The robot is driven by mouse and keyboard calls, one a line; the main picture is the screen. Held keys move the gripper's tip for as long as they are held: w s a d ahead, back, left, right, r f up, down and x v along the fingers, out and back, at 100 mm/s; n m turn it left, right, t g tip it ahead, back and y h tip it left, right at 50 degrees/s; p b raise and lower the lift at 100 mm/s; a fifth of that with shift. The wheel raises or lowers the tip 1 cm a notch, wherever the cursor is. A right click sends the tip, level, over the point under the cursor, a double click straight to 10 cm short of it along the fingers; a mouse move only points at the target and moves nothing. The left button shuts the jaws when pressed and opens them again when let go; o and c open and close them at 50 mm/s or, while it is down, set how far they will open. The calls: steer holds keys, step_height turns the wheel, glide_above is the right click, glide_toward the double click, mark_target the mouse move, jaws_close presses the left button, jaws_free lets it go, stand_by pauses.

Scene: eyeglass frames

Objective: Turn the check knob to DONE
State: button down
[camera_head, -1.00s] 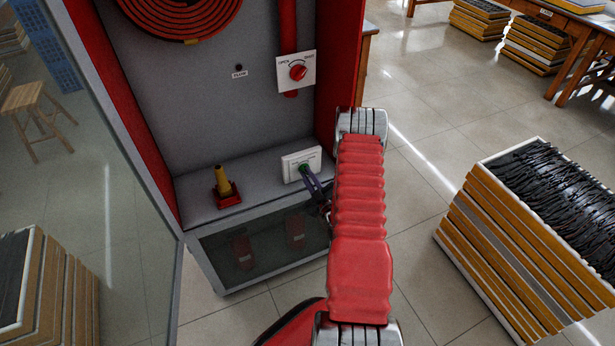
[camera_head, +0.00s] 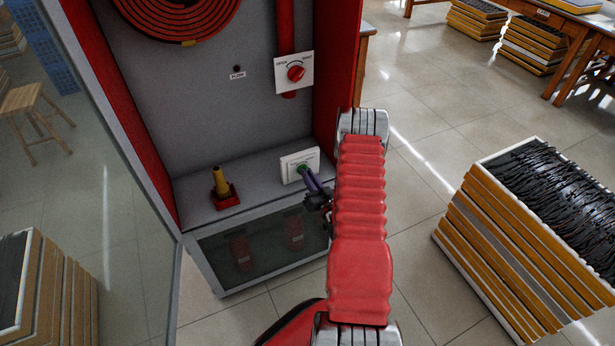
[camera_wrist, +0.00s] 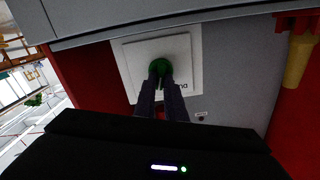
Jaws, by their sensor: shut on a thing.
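The check knob (camera_wrist: 160,66) is a small green knob on a white plate (camera_wrist: 131,59). In the head view the white plate (camera_head: 299,160) stands on the cabinet's grey shelf, and the green knob (camera_head: 302,169) shows at its lower part. My gripper (camera_wrist: 161,80) reaches the plate with its two dark fingers on either side of the knob, shut on it. In the head view my gripper (camera_head: 308,178) comes in from the right. Most of the plate's lettering is hidden behind the fingers, so I cannot read where the knob points.
A brass nozzle (camera_head: 221,184) in a red holder stands left on the shelf. A red valve knob (camera_head: 296,73) with its own plate is above, beside a red pipe. A coiled red hose (camera_head: 182,38) hangs higher. Stacked trays (camera_head: 500,250) stand on the floor at right.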

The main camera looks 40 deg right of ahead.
steer(key=shift+d+f+m, duration=0.1)
steer(key=shift+m, duration=1.05)
steer(key=shift+d+f+m, duration=0.1)
steer(key=shift+m, duration=1.05)
steer(key=shift+s, duration=0.1)
steer(key=c, duration=1.8)
jaws_free()
steer(key=v, duration=1.3)
steer(key=shift+s+a+r, duration=0.1)
steer(key=shift+s+a, duration=0.1)
steer(key=shift+s, duration=0.1)
